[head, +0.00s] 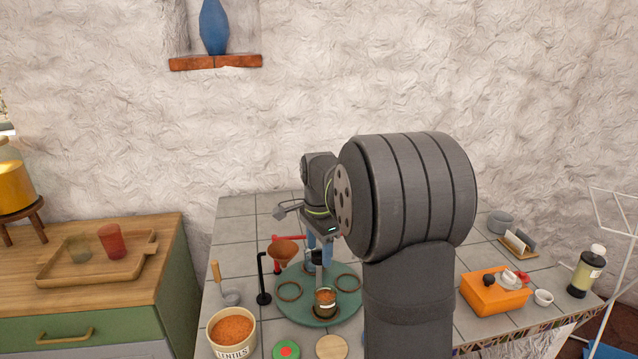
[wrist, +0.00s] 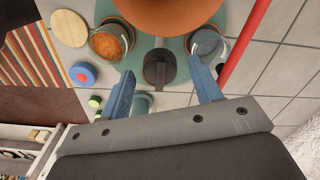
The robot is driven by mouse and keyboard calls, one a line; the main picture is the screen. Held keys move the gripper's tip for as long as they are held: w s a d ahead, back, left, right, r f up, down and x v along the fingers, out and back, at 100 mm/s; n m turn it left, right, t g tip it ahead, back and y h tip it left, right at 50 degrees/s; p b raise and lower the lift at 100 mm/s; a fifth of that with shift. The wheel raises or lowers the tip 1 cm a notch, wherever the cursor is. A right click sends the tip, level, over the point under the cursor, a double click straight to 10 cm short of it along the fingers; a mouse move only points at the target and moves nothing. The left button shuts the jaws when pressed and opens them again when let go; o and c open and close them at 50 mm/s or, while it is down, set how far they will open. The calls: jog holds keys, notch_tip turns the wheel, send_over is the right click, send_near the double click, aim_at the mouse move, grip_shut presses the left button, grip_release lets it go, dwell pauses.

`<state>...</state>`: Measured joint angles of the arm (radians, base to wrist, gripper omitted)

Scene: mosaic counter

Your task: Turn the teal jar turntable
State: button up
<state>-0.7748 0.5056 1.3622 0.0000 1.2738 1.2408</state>
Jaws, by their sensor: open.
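The teal turntable (head: 300,315) lies flat on the tiled counter, with ring-shaped seats on top. A glass jar of orange lentils (head: 325,303) stands at its front; it also shows in the wrist view (wrist: 108,44). A second glass jar (wrist: 206,42) shows at the right in the wrist view. My gripper (head: 320,262) is over the back part of the turntable, partly hidden by my arm. In the wrist view its blue fingers (wrist: 163,90) are apart, with a dark grey upright piece (wrist: 160,67) showing between them; contact cannot be told.
A ladle (head: 228,296) and a lentils tub (head: 232,332) are left. An orange box (head: 492,296) is right. Round lids (head: 332,347) lie in front.

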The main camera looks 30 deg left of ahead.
jog(key=m, duration=0.3)
jog(key=shift+r+m, duration=0.3)
notch_tip(320, 180, up, 17)
jog(key=shift+f, duration=0.25)
dwell(0.4)
notch_tip(320, 180, down, 17)
jog(key=shift+f, duration=0.15)
jog(key=shift+n, duration=1.3)
